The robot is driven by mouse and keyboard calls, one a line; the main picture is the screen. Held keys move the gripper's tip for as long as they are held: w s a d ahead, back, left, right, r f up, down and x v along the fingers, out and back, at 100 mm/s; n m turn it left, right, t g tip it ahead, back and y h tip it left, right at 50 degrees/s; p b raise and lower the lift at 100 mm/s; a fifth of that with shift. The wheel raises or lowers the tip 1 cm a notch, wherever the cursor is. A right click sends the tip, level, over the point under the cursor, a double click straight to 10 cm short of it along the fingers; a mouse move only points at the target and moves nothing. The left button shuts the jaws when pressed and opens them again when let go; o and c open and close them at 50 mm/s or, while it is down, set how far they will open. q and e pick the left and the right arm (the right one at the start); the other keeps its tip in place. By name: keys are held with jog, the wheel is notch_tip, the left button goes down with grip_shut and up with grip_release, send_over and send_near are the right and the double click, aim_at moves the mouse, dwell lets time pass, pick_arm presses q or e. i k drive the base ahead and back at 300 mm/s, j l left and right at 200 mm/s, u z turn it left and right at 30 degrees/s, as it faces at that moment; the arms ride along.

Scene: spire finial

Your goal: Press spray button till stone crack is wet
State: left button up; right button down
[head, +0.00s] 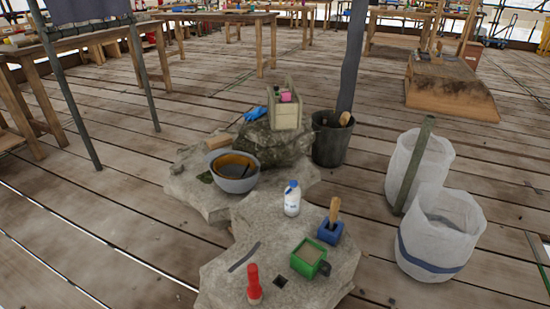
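A white bottle with a blue top (292,200) stands upright on the pale stone slab (225,285); its blue top looks like a spray head, but the button is too small to make out. A dark, narrow, slanting crack-like mark (243,257) lies on the slab's upper face, below and left of the bottle. I cannot tell if it is wet. The bottle stands apart from the mark. Neither my left nor my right gripper is in view.
On the slab are a red upright object (254,286), a green container (308,257), a blue block with a wooden handle (331,231) and a small dark square (280,281). Behind are a grey bowl (235,172), a dark bucket (331,140) and white bags (440,232).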

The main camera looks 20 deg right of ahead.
aim_at(293, 183)
jog(key=l+u, duration=0.2)
jog(key=l, duration=0.3)
jog(key=i+l+u, duration=0.1)
jog(key=l+u, duration=0.15)
jog(key=l, duration=0.25)
jog(key=l+u, duration=0.2)
jog(key=l, duration=0.3)
jog(key=k+l+u, duration=0.1)
jog(key=l+u, duration=0.15)
jog(key=l, duration=0.25)
jog(key=k+l+u, duration=0.2)
jog(key=l, duration=0.3)
jog(key=l+u, duration=0.25)
jog(key=l, duration=0.2)
